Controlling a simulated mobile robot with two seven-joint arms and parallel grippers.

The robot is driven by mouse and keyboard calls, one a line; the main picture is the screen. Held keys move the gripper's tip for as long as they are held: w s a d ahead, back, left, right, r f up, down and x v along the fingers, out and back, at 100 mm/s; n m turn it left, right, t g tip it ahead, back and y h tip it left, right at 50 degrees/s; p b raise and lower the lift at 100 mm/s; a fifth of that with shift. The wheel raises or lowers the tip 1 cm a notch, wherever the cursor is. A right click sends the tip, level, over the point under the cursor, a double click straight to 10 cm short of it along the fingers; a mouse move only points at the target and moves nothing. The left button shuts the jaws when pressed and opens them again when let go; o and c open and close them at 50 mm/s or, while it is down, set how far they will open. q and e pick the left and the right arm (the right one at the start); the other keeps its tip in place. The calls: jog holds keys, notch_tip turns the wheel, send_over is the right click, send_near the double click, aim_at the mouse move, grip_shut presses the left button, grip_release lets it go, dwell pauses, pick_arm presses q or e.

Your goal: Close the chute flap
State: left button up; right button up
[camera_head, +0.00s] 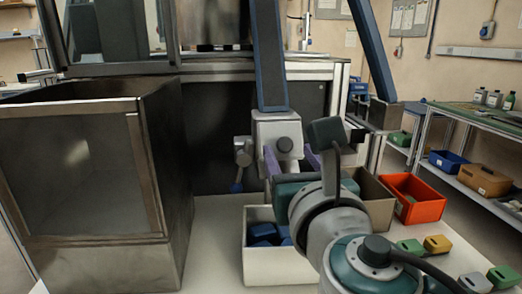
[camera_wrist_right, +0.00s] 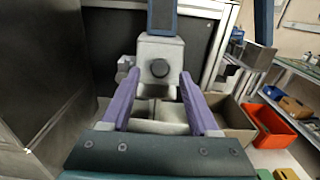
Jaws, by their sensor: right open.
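The housing also shows in the wrist view (camera_wrist_right: 150,48). I cannot clearly tell the flap from the housing, or how far it stands open. My right gripper (camera_head: 291,156) is open, its two purple fingers pointing at the housing. In the wrist view the knob (camera_wrist_right: 160,68) appears between the fingertips (camera_wrist_right: 160,77); no contact is clear. My left gripper is out of view.
A white bin (camera_head: 280,266) with blue pieces stands under the housing, beside a brown bin (camera_head: 378,203) and an orange bin (camera_head: 413,198). A large metal-framed box (camera_head: 160,190) stands left. A second blue chute (camera_head: 372,50) hangs at right. Small coloured blocks (camera_head: 437,244) lie front right.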

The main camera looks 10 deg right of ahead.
jog(key=shift+w, duration=1.35)
grip_shut()
dwell(0.4)
